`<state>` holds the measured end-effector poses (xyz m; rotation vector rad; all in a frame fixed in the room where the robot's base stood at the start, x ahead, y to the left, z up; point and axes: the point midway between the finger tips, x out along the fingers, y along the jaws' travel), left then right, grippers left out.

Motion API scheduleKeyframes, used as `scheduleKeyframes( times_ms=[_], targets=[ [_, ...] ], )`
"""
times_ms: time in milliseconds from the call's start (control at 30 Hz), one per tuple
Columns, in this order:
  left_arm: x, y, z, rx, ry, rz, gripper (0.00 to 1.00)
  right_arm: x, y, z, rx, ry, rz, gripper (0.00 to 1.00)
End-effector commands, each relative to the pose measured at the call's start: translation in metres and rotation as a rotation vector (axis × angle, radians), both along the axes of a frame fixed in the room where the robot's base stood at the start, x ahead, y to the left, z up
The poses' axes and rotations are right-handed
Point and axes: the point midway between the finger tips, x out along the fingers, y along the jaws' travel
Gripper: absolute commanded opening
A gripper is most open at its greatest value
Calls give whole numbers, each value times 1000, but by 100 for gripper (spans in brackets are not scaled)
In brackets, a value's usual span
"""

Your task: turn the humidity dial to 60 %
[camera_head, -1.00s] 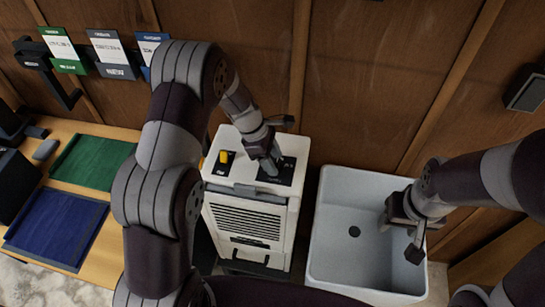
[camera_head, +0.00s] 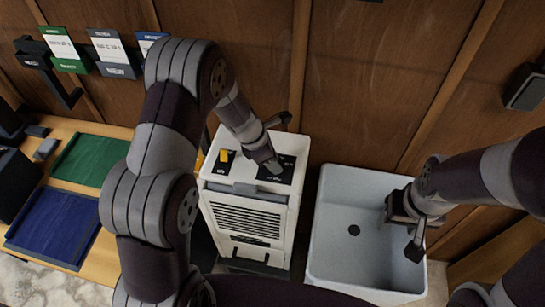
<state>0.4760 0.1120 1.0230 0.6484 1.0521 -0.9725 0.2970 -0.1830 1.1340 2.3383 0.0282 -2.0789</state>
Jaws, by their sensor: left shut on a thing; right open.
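The white dehumidifier (camera_head: 248,218) stands against the wooden wall, with a dark control panel (camera_head: 289,172) on the right of its top and a yellow switch (camera_head: 226,156) on the left. My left gripper (camera_head: 272,166) points down onto the dark panel and is shut on the humidity dial, which its fingers hide. I cannot read the dial's setting or the small panel markings. My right gripper (camera_head: 411,226) is open and empty over the right side of the white sink.
The white sink (camera_head: 330,262) stands to the right of the dehumidifier. A wooden table with a green mat (camera_head: 90,162) and a blue mat (camera_head: 52,226) is at left. Card holders (camera_head: 116,70) hang on the wall above. A dark box (camera_head: 525,88) is on the right wall.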

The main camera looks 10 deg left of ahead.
Motion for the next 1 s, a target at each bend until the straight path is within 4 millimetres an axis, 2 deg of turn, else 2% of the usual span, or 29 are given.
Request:
scheduleKeyframes(
  times_ms=[500,1000],
  targets=[
    [-2,-4,2,-1,-7,429,12,0,0,-4,0,0,0,56],
    [-2,-5,3,-1,-8,598,12,0,0,-5,0,0,0,56]
  ],
)
